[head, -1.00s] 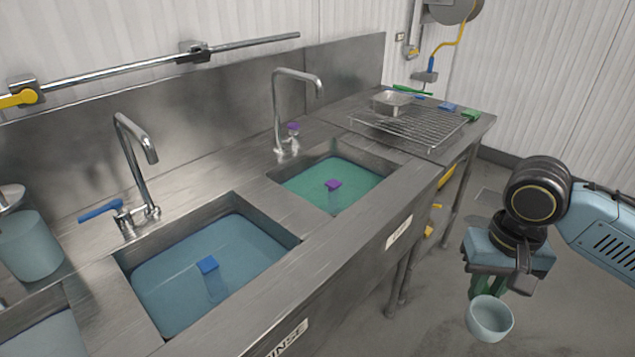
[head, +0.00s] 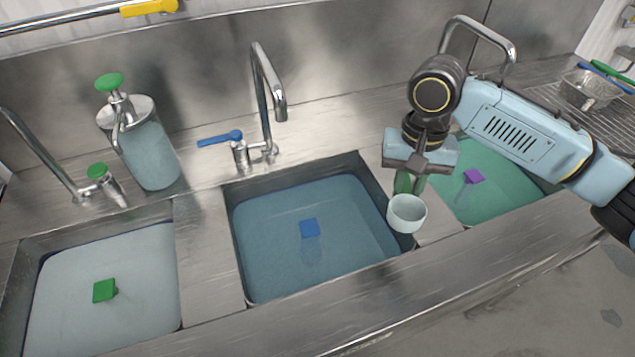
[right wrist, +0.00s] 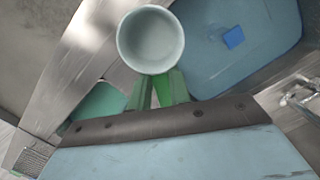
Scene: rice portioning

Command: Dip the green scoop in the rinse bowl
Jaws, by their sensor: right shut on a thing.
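The scoop, a pale cup (head: 407,214) with a green handle (head: 404,184), hangs from my right gripper (head: 411,180), which is shut on the handle. In the right wrist view the cup (right wrist: 150,40) sits just beyond the green handle (right wrist: 172,88). The cup appears empty and, in the head view, overlaps the right rim of the middle basin, apparently above the water. This basin (head: 237,262) holds blue water and a blue block (head: 310,228); its front carried the word RINSE in the earlier view. My left gripper is not in view.
A left basin (head: 178,262) holds pale water and a green block (head: 104,290). A right basin holds green water (head: 492,200) and a purple block (head: 474,176). A tall faucet (head: 268,90) stands behind the middle basin. A soap dispenser (head: 150,155) stands behind on the left.

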